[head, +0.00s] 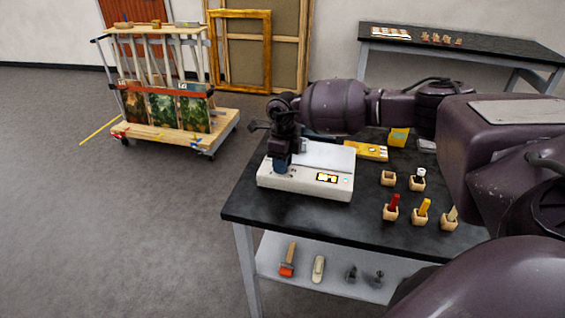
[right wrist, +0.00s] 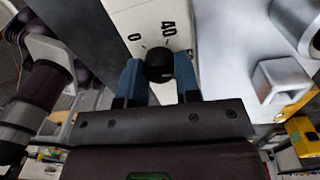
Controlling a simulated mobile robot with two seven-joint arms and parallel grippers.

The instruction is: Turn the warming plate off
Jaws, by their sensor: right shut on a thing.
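The warming plate (head: 305,184) is a low white box with a pale top on the near left part of the dark bench. A small display (head: 327,178) on its front glows yellow and orange. My right gripper (head: 281,165) is at the plate's left front. In the right wrist view, the blue fingers of the right gripper (right wrist: 160,82) are shut on a black knob (right wrist: 159,65) on the white face of the plate (right wrist: 150,22). The marks 0 and 40 show beyond the knob; its exact pointing is unclear. My left gripper is out of view.
The dark bench (head: 310,221) holds a yellow device (head: 368,152) behind the plate and several small wooden holders (head: 420,216) on the right. Tools such as a red-tipped brush (head: 287,262) lie on the lower shelf (head: 330,265). A painting cart (head: 160,125) stands back left; the left floor is open.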

